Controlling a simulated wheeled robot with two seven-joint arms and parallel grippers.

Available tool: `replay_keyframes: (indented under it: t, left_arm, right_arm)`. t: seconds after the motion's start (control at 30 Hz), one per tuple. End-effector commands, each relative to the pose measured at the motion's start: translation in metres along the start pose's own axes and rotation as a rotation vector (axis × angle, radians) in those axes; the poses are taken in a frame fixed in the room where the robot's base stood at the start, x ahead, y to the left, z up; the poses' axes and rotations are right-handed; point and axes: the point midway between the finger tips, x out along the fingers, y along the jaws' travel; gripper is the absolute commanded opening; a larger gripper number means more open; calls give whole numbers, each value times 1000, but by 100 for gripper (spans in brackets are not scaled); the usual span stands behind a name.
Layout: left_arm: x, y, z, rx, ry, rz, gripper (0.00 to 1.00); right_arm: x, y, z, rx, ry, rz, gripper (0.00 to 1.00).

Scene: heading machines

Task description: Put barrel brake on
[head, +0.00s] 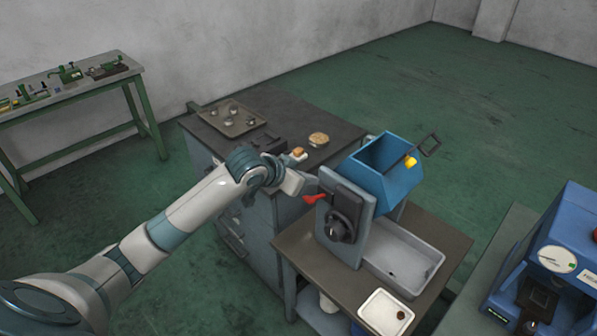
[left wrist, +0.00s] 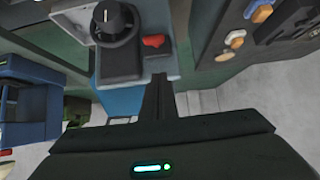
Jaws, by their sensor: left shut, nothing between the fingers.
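The tumbling barrel (head: 392,180) is a blue open-topped box on a grey stand with a black round dial (head: 343,226) on its front panel. A red lever (head: 314,199), which looks like the barrel brake, sticks out to the left of that panel. In the left wrist view the red lever (left wrist: 154,41) shows just beyond my fingertips, beside the dial (left wrist: 112,20). My left gripper (head: 312,184) is shut and empty, close to the lever. I cannot tell whether it touches it. My right gripper is not in view.
A white tray (head: 405,252) lies under the barrel on the brown table (head: 290,243), with a small white dish (head: 386,311) in front. A grey cabinet (head: 285,105) with a parts tray stands behind my left arm. A blue machine with a gauge (head: 557,259) stands at right.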

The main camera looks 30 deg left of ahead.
Motion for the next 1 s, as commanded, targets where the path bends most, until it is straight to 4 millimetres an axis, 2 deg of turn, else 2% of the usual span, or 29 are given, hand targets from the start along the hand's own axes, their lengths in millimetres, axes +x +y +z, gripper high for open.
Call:
replay_keyframes:
  t: [0.03,0.1,0.4,1.0]
  left_arm:
    - [6,1,-1,-2,-2,1,0]
    - [6,0,11,-1,-4,0,0]
    - [13,0,35,0,-1,0,0]
    - [16,0,40,1,9,0,0]
  right_arm:
    - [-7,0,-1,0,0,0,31]
    - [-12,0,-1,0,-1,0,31]
    - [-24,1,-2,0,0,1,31]
    - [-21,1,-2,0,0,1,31]
